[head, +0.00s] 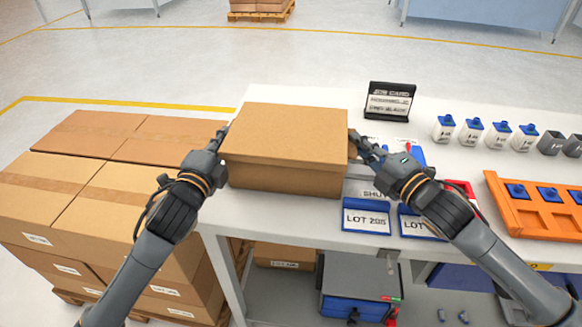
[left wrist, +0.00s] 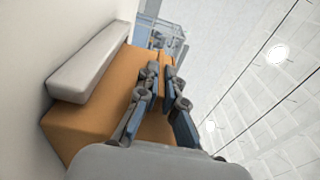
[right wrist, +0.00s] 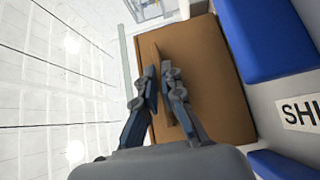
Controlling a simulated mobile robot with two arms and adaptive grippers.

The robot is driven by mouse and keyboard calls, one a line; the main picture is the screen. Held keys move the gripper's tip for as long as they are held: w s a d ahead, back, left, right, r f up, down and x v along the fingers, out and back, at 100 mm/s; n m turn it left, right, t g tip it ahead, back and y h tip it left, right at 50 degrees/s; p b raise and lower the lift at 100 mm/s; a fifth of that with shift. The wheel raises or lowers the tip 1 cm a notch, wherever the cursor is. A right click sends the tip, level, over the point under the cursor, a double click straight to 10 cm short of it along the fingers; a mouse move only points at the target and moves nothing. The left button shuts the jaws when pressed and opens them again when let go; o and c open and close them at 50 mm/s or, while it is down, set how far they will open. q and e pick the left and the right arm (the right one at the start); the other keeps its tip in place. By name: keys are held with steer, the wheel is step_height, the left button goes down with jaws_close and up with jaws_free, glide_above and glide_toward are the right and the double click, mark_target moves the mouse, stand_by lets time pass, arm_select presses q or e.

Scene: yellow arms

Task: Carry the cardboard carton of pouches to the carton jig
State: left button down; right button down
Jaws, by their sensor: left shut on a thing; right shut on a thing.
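The cardboard carton (head: 285,130) is closed and level at the left end of the white table; its top hides any pouches. I cannot tell whether its base touches the table. My left gripper (head: 222,138) is shut on the carton's left side, and the carton also shows in the left wrist view (left wrist: 85,125). My right gripper (head: 356,143) is shut on its right side, and the carton fills the middle of the right wrist view (right wrist: 215,85). A pale grey bar (left wrist: 90,62) lies beside the carton in the left wrist view; I cannot tell whether it is the carton jig.
Stacked cartons (head: 75,190) stand left of the table. Blue LOT trays (head: 366,217), a job card (head: 390,100), several small blue-capped bottles (head: 471,131) and an orange rack (head: 540,215) occupy the table to the right. Bare tabletop (head: 250,92) shows behind the carton.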

arm_select(q)
steer(key=c, duration=1.5)
jaws_free()
steer(key=shift+f, duration=0.15)
arm_select(e)
steer(key=c, duration=1.5)
jaws_free()
steer(key=shift+f, duration=0.15)
arm_select(q)
steer(key=shift+s, duration=0.1)
steer(key=s, duration=0.4)
steer(key=s+a, duration=0.1)
steer(key=s, duration=0.6)
steer(key=shift+s+a, duration=0.3)
steer(key=shift+a, duration=0.1)
arm_select(e)
steer(key=v, duration=1.2)
arm_select(q)
steer(key=shift+s, duration=0.15)
arm_select(e)
steer(key=shift+s, duration=0.1)
